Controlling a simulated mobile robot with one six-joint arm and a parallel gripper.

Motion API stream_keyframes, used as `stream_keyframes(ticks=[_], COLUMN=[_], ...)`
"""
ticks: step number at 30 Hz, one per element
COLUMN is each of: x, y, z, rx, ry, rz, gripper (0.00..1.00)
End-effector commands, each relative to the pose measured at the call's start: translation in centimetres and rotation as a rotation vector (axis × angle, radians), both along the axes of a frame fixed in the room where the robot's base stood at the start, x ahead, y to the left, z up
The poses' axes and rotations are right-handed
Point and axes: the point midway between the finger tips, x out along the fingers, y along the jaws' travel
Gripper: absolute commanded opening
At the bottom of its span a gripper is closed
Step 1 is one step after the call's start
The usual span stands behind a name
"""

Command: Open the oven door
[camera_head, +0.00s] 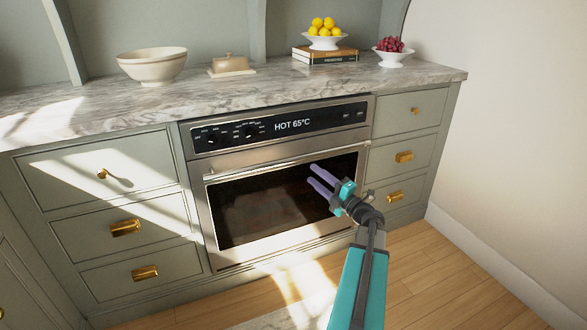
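The bar handle (250,165) runs across the top of the door. My gripper (312,174) is in front of the right half of the door glass, just below the handle line. Its two purple fingers point up and left and are apart, with nothing seen between them. Whether the fingers touch the handle or glass cannot be told.
Drawers with brass knobs (125,228) flank the oven on both sides. The marble counter (215,95) above holds a cream bowl (152,68), a butter dish (231,65), lemons on stacked books (325,54) and a bowl of red fruit (391,59). The wooden floor (440,275) at right is clear.

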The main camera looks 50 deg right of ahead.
Motion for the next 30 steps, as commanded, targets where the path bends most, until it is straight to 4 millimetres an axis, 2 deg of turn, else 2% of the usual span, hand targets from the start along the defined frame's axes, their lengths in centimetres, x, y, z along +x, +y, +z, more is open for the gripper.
stream_keyframes(ticks=[3, 6, 16, 23, 30], x=[-1.7, -2.3, -2.5, -1.9, 0.3], y=[-0.2, -0.1, 0.0, 0.0, 0.1], z=[-0.1, 0.0, 0.2, 0.2, 0.6], rx=[-0.057, -0.079, -0.084, -0.084, -0.084], ry=[0.006, 0.009, 0.012, 0.011, 0.01], rz=[0.038, 0.057, 0.063, 0.064, 0.065], gripper=[0.38, 0.38, 0.38, 0.38, 0.38])
